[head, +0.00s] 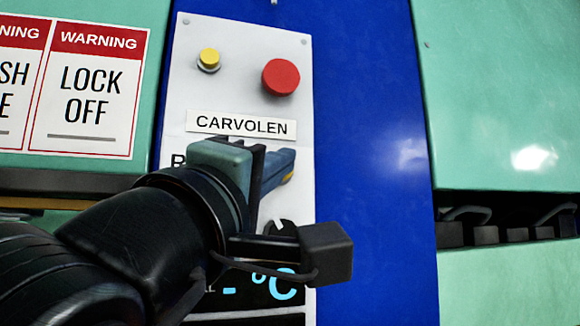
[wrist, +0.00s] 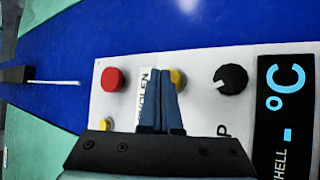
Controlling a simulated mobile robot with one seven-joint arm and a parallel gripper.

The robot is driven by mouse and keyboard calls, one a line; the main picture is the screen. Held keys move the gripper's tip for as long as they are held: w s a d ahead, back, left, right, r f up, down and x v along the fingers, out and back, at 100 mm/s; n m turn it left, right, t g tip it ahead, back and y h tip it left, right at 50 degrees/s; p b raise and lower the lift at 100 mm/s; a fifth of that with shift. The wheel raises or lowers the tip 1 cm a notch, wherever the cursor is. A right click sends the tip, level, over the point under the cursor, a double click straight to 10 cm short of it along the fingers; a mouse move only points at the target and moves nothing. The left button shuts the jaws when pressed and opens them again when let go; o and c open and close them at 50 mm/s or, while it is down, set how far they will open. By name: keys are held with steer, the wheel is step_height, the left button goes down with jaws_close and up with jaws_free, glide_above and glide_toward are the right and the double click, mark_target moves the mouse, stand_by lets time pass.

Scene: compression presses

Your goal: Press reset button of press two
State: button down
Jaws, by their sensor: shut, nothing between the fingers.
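A white control panel (head: 240,30) on a blue face carries a small yellow button (head: 208,59), a large red button (head: 281,77) and a "CARVOLEN" label. My gripper (head: 284,162) is shut and empty in front of the panel, just below that label. A second yellow button (head: 288,178) shows partly behind the fingertips; it also shows in the wrist view (wrist: 178,79), just right of the finger tips (wrist: 160,72). I cannot tell whether the fingers touch it. No readable lettering names a reset button or the press number; my gripper hides part of the panel's text.
A black knob (wrist: 231,79) and a dark display (wrist: 286,95) reading "- °C" lie further along the panel. Warning signs (head: 90,85) are on the green face at left. A dark slot (head: 510,220) with fittings runs through the green body at right.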

steer(key=shift+w+a, duration=0.15)
steer(key=shift+w, duration=0.3)
stand_by(0.3)
steer(key=shift+s, duration=0.15)
steer(key=shift+s+d, duration=0.25)
steer(key=shift+s, duration=0.45)
steer(key=shift+s+d, duration=0.25)
steer(key=shift+s, duration=0.55)
steer(key=shift+s+d, duration=0.3)
steer(key=shift+s, duration=0.5)
steer(key=shift+s+d, duration=0.25)
steer(key=shift+s, duration=0.55)
